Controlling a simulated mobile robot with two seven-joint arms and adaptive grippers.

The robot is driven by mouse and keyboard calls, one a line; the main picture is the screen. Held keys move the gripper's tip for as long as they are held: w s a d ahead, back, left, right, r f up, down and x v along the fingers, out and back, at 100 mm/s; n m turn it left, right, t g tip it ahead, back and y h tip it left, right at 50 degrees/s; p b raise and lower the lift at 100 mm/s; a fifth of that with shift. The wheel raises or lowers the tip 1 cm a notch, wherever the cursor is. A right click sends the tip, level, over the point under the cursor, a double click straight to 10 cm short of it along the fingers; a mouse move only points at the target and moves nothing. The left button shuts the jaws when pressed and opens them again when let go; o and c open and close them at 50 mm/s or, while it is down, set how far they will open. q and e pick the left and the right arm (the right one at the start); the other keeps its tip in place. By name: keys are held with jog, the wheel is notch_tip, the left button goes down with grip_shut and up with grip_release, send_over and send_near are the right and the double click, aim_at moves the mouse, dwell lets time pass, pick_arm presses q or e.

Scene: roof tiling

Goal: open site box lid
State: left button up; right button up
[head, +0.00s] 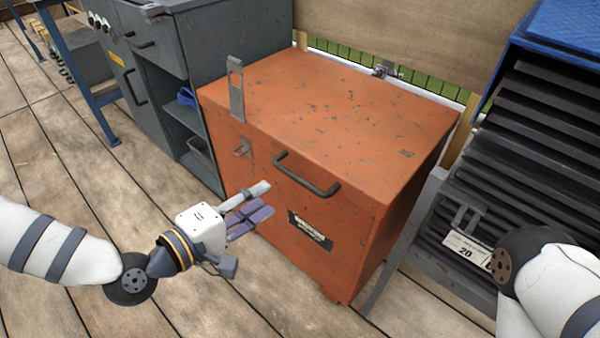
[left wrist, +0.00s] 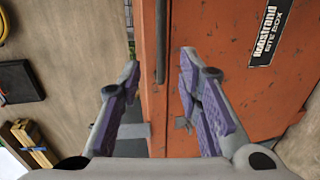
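The orange site box (head: 345,235) stands on the deck with its lid (head: 330,110) down. A dark bar handle (head: 307,175) sits on the upper front face. A grey slotted hasp (head: 236,90) stands upright at the lid's front left, above a small catch (head: 243,148). My left gripper (head: 255,204) is open and empty in front of the box, left of and below the handle. In the left wrist view, my left gripper (left wrist: 158,85) has its fingers apart, with the handle (left wrist: 161,40) beyond and between them, not gripped. My right gripper is not visible; only its arm shows.
A grey cabinet (head: 215,50) stands close on the box's left. A rack of dark tiles (head: 540,130) stands on its right. A wooden board (head: 400,35) rises behind the lid. The wooden deck (head: 100,215) in front is mostly clear.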

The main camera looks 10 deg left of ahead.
aim_at(296, 180)
pick_arm(q)
jog(key=b+x, duration=0.1)
jog(key=x, duration=1)
jog(key=shift+s+d+f, duration=0.15)
jog(key=shift+d, duration=0.05)
jog(key=shift+c, duration=0.6)
grip_shut()
